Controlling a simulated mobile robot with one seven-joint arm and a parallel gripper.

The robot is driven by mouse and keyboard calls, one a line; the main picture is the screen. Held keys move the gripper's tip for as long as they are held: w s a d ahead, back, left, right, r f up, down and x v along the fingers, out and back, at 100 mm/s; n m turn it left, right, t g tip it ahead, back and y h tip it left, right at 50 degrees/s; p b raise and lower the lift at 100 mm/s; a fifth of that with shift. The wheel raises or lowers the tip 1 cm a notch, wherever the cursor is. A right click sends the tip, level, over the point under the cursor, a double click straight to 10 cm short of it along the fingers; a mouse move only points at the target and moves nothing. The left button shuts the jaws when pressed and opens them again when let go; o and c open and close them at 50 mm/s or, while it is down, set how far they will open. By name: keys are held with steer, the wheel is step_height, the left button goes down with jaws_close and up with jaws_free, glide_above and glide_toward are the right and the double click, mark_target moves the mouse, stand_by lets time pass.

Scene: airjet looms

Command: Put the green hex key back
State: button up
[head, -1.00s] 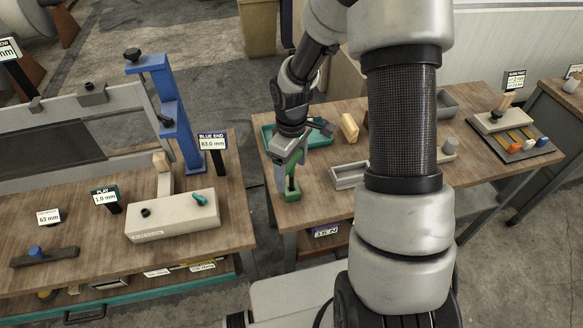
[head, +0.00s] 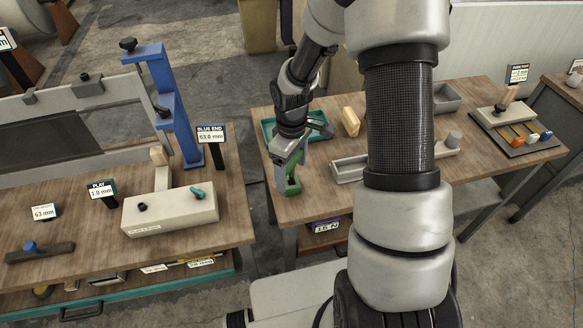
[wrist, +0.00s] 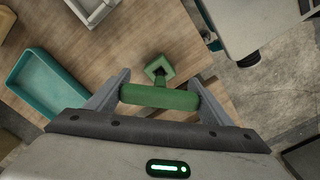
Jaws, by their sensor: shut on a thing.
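My gripper (wrist: 160,92) is shut on the green bar-shaped handle of the hex key (wrist: 158,97), which lies crosswise between the two fingers. Just past the handle in the wrist view is a green diamond-shaped piece (wrist: 154,72) with a dark middle. The key's tip is hidden.
A teal tray (wrist: 42,87) and a grey open tray (head: 347,172) are on the right table (head: 330,199). The left bench (head: 75,239) holds a cream block (head: 168,214) with a teal lever (head: 197,192) and a blue upright (head: 174,120). A gap separates the tables.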

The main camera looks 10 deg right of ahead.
steer(key=shift+f+b, duration=0.55)
steer(key=shift+f, duration=0.3)
steer(key=o, duration=1.2)
steer(key=shift+r, duration=0.1)
steer(key=shift+o, duration=0.7)
steer(key=shift+r+p, duration=4)
steer(key=shift+r, duration=1)
steer(key=shift+r, duration=0.1)
